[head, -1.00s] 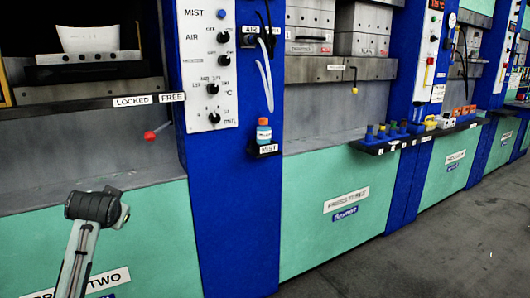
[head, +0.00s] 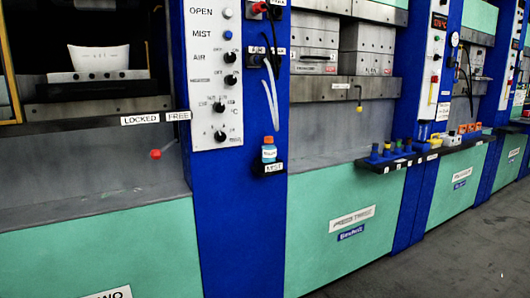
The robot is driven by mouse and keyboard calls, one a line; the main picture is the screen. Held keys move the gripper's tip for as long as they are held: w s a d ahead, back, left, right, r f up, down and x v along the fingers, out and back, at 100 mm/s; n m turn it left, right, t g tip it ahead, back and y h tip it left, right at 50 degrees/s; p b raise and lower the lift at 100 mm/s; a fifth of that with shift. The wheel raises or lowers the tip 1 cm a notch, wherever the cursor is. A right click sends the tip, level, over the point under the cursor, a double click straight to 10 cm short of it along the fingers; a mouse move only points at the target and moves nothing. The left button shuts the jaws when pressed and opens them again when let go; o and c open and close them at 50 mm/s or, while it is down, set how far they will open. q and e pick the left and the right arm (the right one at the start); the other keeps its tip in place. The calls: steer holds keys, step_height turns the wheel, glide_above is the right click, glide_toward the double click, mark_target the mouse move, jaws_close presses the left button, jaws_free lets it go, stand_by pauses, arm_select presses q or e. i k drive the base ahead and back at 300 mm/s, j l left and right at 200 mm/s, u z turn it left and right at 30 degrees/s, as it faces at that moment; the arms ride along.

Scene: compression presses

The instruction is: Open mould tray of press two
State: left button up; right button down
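Press two stands at the left, with a green lower panel (head: 100,250) and part of a sign ending in "WO" (head: 110,293). Its mould tray (head: 100,75) sits inside the dark opening at the upper left, with a white curved piece (head: 99,58) on it. Below it is a grey ledge with labels "LOCKED" (head: 140,119) and "FREE" (head: 178,116). A lever with a red knob (head: 155,154) hangs under the ledge, below and between the two labels. Neither of my grippers is in view.
A control panel (head: 214,75) with a blue button and several black knobs is on the blue column. A small bottle (head: 269,150) stands on a "MIST" shelf. Press three (head: 345,225) is to the right; a rack (head: 400,160) juts out there. Grey floor (head: 450,260) is clear.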

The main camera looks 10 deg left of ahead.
mark_target(61, 87)
steer(key=u, duration=1.95)
steer(key=i+l+z, duration=0.1)
steer(key=z, duration=0.3)
